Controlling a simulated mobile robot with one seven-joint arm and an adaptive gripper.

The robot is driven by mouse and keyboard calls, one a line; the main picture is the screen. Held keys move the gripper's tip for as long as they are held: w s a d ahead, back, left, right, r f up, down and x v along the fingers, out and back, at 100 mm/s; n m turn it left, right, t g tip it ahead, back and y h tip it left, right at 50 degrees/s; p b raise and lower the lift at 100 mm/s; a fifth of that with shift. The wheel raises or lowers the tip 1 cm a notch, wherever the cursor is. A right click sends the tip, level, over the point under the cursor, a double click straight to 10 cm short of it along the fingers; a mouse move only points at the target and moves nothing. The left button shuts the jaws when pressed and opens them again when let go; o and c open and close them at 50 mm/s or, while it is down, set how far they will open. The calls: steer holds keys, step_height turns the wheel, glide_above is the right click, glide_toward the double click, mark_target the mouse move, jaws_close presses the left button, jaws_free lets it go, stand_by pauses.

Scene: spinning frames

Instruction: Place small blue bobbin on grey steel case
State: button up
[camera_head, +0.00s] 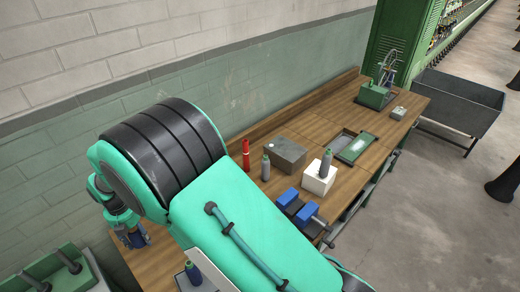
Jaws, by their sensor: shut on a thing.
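My gripper (124,222) is at the left, low over the near end of the wooden bench and partly hidden behind my large arm. It is shut on a small dark blue thing (134,239), which looks like the small blue bobbin; its shape is hard to make out. The grey steel case (288,153) stands on the bench near the wall, to the right of my arm and well apart from my gripper. Its top shows a small pale round spot and no bobbin.
A red bobbin (245,155) and a grey one (265,168) stand left of the case. A white block (316,181) bears a grey-green bobbin (326,162). Another dark bobbin (193,273) stands at the bottom. Bench beyond the case is partly clear.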

steer(key=r, duration=0.6)
steer(key=shift+w+d+r, duration=0.2)
steer(key=shift+w, duration=0.05)
steer(key=w+d+m, duration=0.9)
steer(key=w+d, duration=1.4)
steer(key=w, duration=0.1)
steer(key=w+d+m, duration=0.3)
steer(key=w+d, duration=0.1)
steer(key=d, duration=0.8)
steer(key=w+d+m, duration=0.4)
steer(key=w+d, duration=0.1)
steer(key=d, duration=0.6)
steer(key=w+d+m, duration=0.3)
steer(key=w+d, duration=0.1)
steer(key=d, duration=0.8)
steer(key=shift+m, duration=0.3)
steer(key=shift+w+d+f+p, duration=0.1)
steer(key=shift+d+f+p, duration=0.1)
steer(key=shift+f, duration=1.1)
steer(key=shift+w+d+f+p, duration=0.1)
steer(key=shift+f+p, duration=0.1)
steer(key=shift+f, duration=1.1)
